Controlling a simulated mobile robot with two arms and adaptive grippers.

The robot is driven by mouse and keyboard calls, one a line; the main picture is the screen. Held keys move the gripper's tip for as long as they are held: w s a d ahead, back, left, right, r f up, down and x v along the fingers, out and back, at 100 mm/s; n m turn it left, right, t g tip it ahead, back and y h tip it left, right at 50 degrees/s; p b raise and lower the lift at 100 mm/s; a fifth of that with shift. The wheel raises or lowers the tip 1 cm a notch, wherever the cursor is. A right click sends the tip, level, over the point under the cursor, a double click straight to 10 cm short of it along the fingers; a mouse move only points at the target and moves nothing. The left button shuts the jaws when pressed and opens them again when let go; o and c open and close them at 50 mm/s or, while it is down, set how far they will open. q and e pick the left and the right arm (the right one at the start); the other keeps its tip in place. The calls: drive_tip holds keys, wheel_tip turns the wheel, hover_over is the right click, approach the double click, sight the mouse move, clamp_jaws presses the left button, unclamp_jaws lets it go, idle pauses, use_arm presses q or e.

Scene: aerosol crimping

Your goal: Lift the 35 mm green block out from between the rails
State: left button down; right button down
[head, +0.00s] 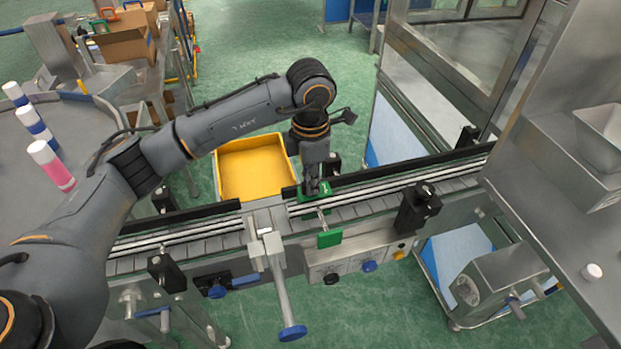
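My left gripper (318,188) points down over the conveyor rails (365,195), just right of a metal bracket. Green block material (307,197) shows right at its fingertips, at the rails, and the gripper hides part of it. I cannot tell whether the fingers are closed on it or only around it. A second green piece (329,239) shows at the near side of the conveyor, with a thin light rod between it and the gripper. I cannot tell whether the two green parts are one object. No size marking is readable. My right gripper is out of view.
A yellow crate (254,170) stands behind the conveyor. A metal bracket with a blue-knobbed lever (283,285) stands close left of the gripper. Black clamp blocks (417,207) line the rails. Spray cans (50,165) stand on the round table at left. A steel machine fills the right.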

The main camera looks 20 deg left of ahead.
use_arm(q)
drive_tip(key=shift+r, duration=0.1)
wheel_tip(320, 180, up, 10)
drive_tip(key=p, duration=0.4)
drive_tip(key=shift+p, duration=0.35)
idle(0.6)
idle(0.5)
